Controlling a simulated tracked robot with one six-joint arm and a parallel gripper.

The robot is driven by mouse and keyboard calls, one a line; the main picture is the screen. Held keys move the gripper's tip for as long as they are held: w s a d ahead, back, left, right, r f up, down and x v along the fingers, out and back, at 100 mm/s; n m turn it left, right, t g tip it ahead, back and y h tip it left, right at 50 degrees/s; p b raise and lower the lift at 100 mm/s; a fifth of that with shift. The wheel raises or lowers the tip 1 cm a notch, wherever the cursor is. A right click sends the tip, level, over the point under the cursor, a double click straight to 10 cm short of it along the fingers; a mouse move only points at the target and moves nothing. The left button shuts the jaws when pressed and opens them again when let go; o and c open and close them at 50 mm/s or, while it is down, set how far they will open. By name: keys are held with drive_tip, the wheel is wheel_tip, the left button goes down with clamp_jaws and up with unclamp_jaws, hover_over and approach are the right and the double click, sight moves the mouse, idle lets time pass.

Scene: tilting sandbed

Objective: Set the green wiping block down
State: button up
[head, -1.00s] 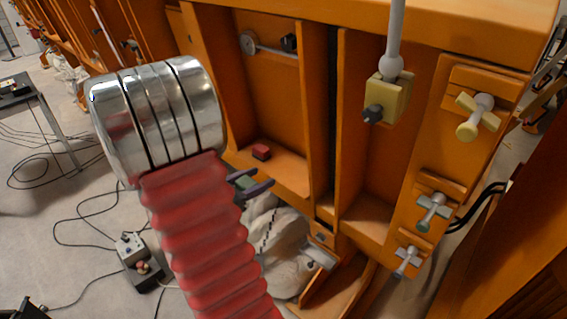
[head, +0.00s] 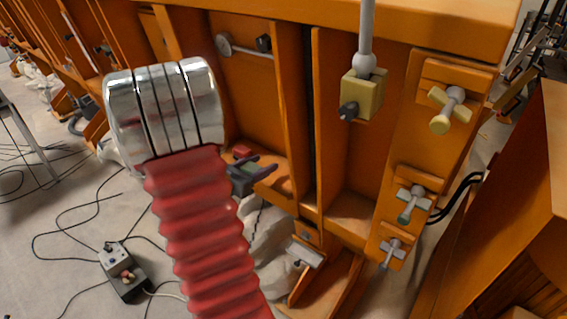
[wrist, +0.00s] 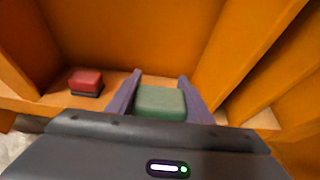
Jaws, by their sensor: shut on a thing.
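The green wiping block (wrist: 160,103) is between the two purple fingers of my gripper (wrist: 160,92) in the wrist view, and the fingers are shut on it. In the head view the green block (head: 241,180) and my gripper (head: 252,172) show just right of my red arm sleeve, partly hidden by it. They are at the front of an orange ledge (head: 275,182) in a bay of the orange frame. Whether the block touches the ledge I cannot tell.
A red block with a dark base (wrist: 86,82) sits on the ledge left of my gripper; it also shows in the head view (head: 243,152). Orange walls close the bay at the back and sides. A yellow valve block (head: 362,94) and several valve handles are to the right.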

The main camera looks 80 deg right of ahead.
hover_over(283, 170)
drive_tip(key=shift+w+a, duration=0.15)
drive_tip(key=shift+a, duration=0.2)
drive_tip(key=f, duration=0.2)
drive_tip(key=shift+d+f, duration=0.3)
drive_tip(key=shift+f, duration=0.25)
wheel_tip(283, 170, down, 4)
drive_tip(key=shift+r, duration=0.25)
drive_tip(key=shift+d+f, duration=0.15)
drive_tip(key=shift+f, duration=0.05)
drive_tip(key=o, duration=1)
